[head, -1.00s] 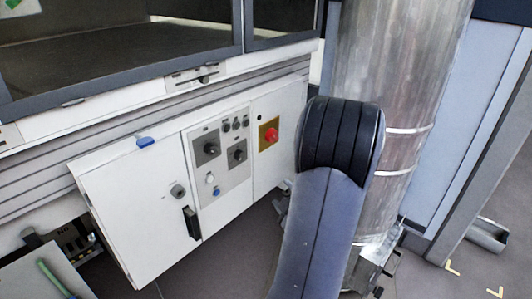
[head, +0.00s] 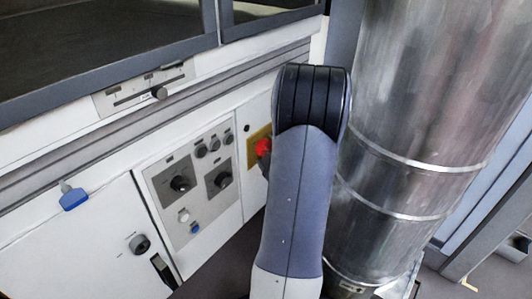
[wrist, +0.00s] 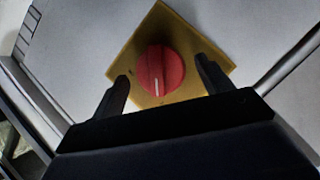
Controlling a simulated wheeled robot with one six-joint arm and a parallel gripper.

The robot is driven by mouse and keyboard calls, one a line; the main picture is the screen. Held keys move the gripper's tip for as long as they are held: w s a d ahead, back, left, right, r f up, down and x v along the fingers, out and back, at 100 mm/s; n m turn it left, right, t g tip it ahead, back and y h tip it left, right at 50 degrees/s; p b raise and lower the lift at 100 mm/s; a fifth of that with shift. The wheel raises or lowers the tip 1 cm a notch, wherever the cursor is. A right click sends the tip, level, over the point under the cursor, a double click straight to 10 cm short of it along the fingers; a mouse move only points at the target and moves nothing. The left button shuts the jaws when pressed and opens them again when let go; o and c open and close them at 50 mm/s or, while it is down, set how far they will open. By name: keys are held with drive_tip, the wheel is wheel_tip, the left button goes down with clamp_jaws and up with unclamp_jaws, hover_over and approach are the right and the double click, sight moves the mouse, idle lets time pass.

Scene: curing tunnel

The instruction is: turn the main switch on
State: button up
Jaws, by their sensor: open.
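The main switch is a red rotary knob (wrist: 159,71) on a yellow plate (wrist: 190,38). In the wrist view it sits between and just beyond the two fingers of my gripper (wrist: 163,82), which is open and does not visibly touch it. A white pointer line on the knob runs nearly straight down in that picture. In the head view the red knob (head: 263,147) shows at the right end of the white panel, partly hidden by my arm.
A grey control panel (head: 207,199) with black knobs and small buttons is left of the switch. A blue tab (head: 74,199) and a door lock (head: 139,244) are further left. A large metal duct (head: 420,110) stands close to the right of my arm.

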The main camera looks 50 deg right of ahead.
drive_tip(key=shift+w, duration=0.1)
drive_tip(key=shift+c, duration=0.3)
drive_tip(key=c, duration=0.9)
drive_tip(key=shift+r+p, duration=0.1)
drive_tip(key=shift+p, duration=0.25)
drive_tip(key=m+p, duration=0.1)
drive_tip(key=p, duration=0.1)
drive_tip(key=shift+d+r+g+y+p, duration=0.1)
drive_tip(key=shift+r+g+y+p, duration=0.2)
drive_tip(key=shift+p, duration=0.05)
drive_tip(key=m+y+p, duration=0.1)
drive_tip(key=p, duration=0.3)
drive_tip(key=shift+r+m+g, duration=0.15)
drive_tip(key=shift+m+g, duration=0.15)
drive_tip(key=m+y+p, duration=0.1)
drive_tip(key=p, duration=0.4)
drive_tip(key=shift+d+m+g+y, duration=0.15)
drive_tip(key=shift+m+g+y, duration=0.15)
drive_tip(key=shift+m+y, duration=0.1)
drive_tip(key=shift+p, duration=0.6)
drive_tip(key=shift+f+m, duration=0.3)
